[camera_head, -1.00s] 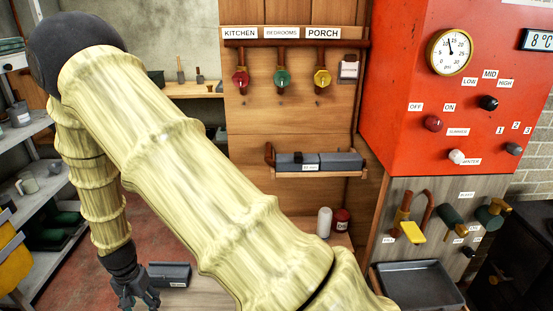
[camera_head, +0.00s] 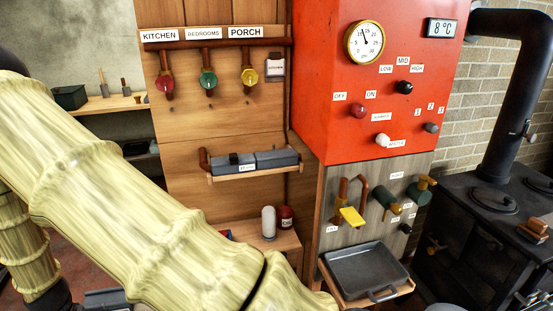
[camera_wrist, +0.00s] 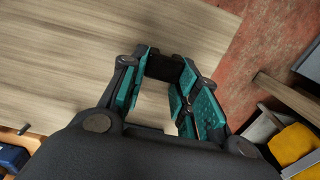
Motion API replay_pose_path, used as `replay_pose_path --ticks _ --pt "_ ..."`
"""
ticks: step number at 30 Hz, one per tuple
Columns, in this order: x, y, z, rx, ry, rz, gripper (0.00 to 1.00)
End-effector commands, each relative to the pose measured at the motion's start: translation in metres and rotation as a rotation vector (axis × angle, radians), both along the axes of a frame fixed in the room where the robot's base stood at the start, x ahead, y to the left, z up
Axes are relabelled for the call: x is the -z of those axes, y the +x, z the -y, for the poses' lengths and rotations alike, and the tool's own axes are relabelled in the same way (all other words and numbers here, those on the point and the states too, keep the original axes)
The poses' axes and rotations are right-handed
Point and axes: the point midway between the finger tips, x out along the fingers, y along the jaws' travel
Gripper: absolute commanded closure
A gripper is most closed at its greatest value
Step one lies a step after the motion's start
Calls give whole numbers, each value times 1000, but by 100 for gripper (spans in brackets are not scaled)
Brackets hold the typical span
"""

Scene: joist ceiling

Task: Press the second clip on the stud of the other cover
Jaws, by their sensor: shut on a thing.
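My gripper (camera_wrist: 167,78) shows in the wrist view above a pale wooden bench top. Its teal-padded fingers are shut on a small dark piece (camera_wrist: 164,67) at their tips. The piece is mostly hidden, and I cannot tell its shape; it may be the clip. In the head view my gripper is out of sight, and my arm crosses the lower left. A grey box-like part (camera_head: 106,299) shows at the bottom edge, partly hidden by my arm. I cannot make out a stud or tell which part is the cover.
A small wall shelf (camera_head: 255,173) holds grey blocks with a label. A grey tray (camera_head: 366,272) stands below the red cabinet (camera_head: 370,90). A black stove (camera_head: 480,225) is at the right. In the wrist view, a yellow bin (camera_wrist: 293,143) stands beyond the bench edge over red floor.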

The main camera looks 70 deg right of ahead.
Motion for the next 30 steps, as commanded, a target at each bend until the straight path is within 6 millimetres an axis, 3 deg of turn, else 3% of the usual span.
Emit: replay_pose_path --ticks 22,30 --pt "-25 0 0 0 0 0 98" --pt "-26 0 0 0 0 0 98"
